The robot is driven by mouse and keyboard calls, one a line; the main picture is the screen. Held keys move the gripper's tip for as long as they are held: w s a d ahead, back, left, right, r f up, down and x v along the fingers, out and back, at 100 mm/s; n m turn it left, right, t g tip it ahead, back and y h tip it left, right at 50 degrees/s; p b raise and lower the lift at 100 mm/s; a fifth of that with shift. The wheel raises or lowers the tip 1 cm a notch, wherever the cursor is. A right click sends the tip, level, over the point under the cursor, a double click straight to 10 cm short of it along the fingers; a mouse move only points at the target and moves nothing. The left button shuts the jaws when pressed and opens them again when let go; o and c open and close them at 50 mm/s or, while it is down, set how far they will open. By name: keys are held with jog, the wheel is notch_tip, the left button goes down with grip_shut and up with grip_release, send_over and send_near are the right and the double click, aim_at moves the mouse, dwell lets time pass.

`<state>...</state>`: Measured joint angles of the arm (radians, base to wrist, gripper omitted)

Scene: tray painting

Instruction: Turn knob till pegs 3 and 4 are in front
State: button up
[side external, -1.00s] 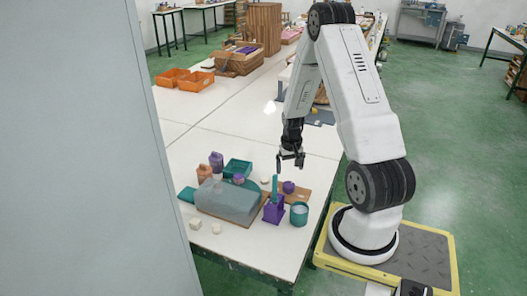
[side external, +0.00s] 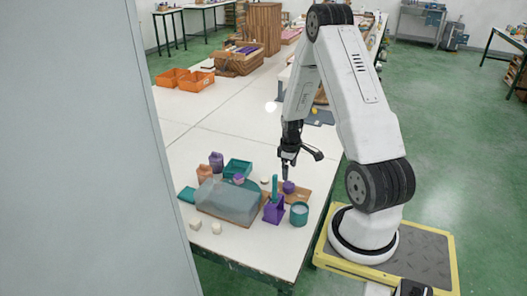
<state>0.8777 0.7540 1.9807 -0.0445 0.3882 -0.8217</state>
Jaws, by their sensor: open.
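A small purple round piece (side external: 289,187), which looks like the knob, sits on a brown board (side external: 302,194) near the table's right edge. My gripper (side external: 287,175) points down just above it, open. I cannot tell whether the fingers touch it. A grey, see-through-looking cover or block (side external: 228,203) lies on the board to the left, with a teal shape behind it. No peg numbers can be read, and I cannot tell which pegs are in front.
A purple holder (side external: 274,211) with an upright teal bar (side external: 275,187) stands close to the left of my gripper. A teal cup (side external: 299,214) stands in front. Bottles (side external: 216,162), a teal tray (side external: 238,168) and pale blocks (side external: 195,225) are further left.

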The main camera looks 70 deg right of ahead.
aim_at(289, 185)
jog(key=shift+f, duration=0.15)
jog(key=shift+d+f, duration=0.1)
jog(key=shift+f, duration=3.65)
jog(key=c, duration=1.3)
